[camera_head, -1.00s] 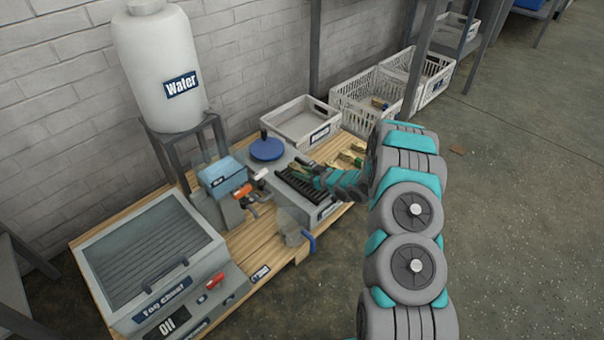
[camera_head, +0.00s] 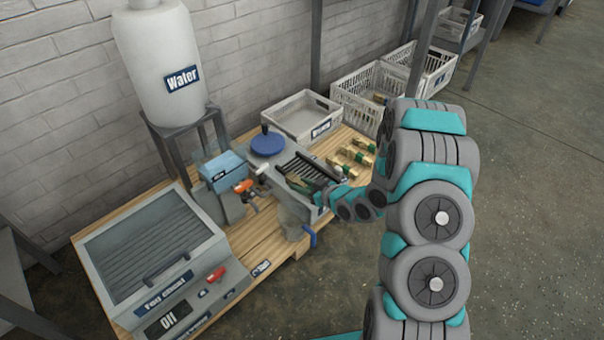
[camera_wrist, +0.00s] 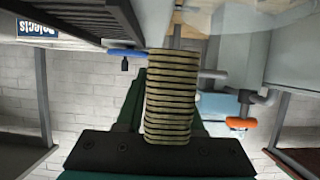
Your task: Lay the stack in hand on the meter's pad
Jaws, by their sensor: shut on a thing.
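My gripper (camera_wrist: 172,72) is shut on a stack (camera_wrist: 172,100) of thin tan slats, which stands out between its dark green fingers in the wrist view. In the head view my gripper (camera_head: 306,185) is over the front of a grey bench unit with a dark slatted rack (camera_head: 312,166); the stack is small and partly hidden there. I cannot tell for sure which device is the meter. A light blue box (camera_head: 221,171) on a grey stand, with an orange handle (camera_head: 243,186) beside it, is left of my gripper. No pad can be made out clearly.
A blue disc (camera_head: 268,142) sits behind the rack. Several banded bundles (camera_head: 357,155) lie on the wooden bench to the right. A clear jug (camera_head: 293,222) with a blue handle stands in front. A fog chest (camera_head: 150,250) fills the left; a white tray (camera_head: 303,116) is behind.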

